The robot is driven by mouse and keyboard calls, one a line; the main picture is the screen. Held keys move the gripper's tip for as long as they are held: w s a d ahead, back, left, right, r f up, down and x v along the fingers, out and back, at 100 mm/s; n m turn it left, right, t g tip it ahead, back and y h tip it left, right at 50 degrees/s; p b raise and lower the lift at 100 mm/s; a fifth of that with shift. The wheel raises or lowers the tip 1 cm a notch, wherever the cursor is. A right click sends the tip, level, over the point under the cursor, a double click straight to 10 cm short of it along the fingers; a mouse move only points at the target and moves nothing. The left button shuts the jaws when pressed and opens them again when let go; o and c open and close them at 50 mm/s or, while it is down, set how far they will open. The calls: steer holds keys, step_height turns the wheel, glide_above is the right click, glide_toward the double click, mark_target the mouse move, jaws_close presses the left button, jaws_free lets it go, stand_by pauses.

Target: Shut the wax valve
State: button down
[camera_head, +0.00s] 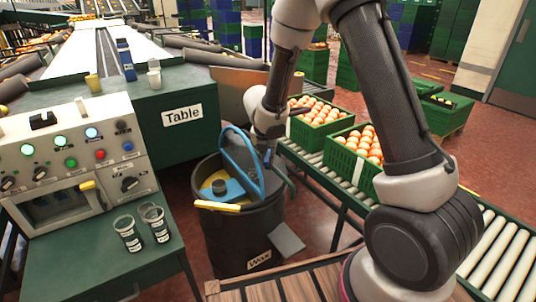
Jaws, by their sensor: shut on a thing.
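The dark wax drum (235,240), labelled "Wax", stands on the floor right of the table. A blue pump-like part (223,190) with a round dark centre sits in its top. A yellow lever (217,206) lies nearly level across the drum's front rim; it may be the valve handle. A tall blue loop (238,136) rises above the drum. My gripper (267,157) points down at the loop's right side, over the back right of the drum. It appears shut on the blue loop, though its fingertips are small and partly hidden.
A control panel (75,150) with lit buttons and two labelled cups (128,234) stand at the left. The green table (182,95) is behind. A wooden surface (290,285) is in front.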

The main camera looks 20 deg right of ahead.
steer(key=shift+a+m, duration=0.1)
steer(key=shift+m, duration=0.2)
steer(key=m, duration=0.1)
steer(key=m+h, duration=0.1)
steer(key=m, duration=0.1)
steer(key=m+g, duration=0.1)
steer(key=shift+w+a, duration=0.2)
steer(key=shift+w, duration=0.05)
steer(key=shift+w+m+g+h, duration=0.1)
steer(key=shift+m+g+h, duration=0.25)
steer(key=shift+m, duration=0.65)
steer(key=shift+w+m+g+h, duration=0.15)
steer(key=shift+m+g, duration=0.3)
steer(key=shift+m, duration=0.55)
steer(key=shift+r, duration=0.1)
steer(key=c, duration=1.7)
jaws_free()
steer(key=v, duration=1.2)
steer(key=shift+m, duration=0.4)
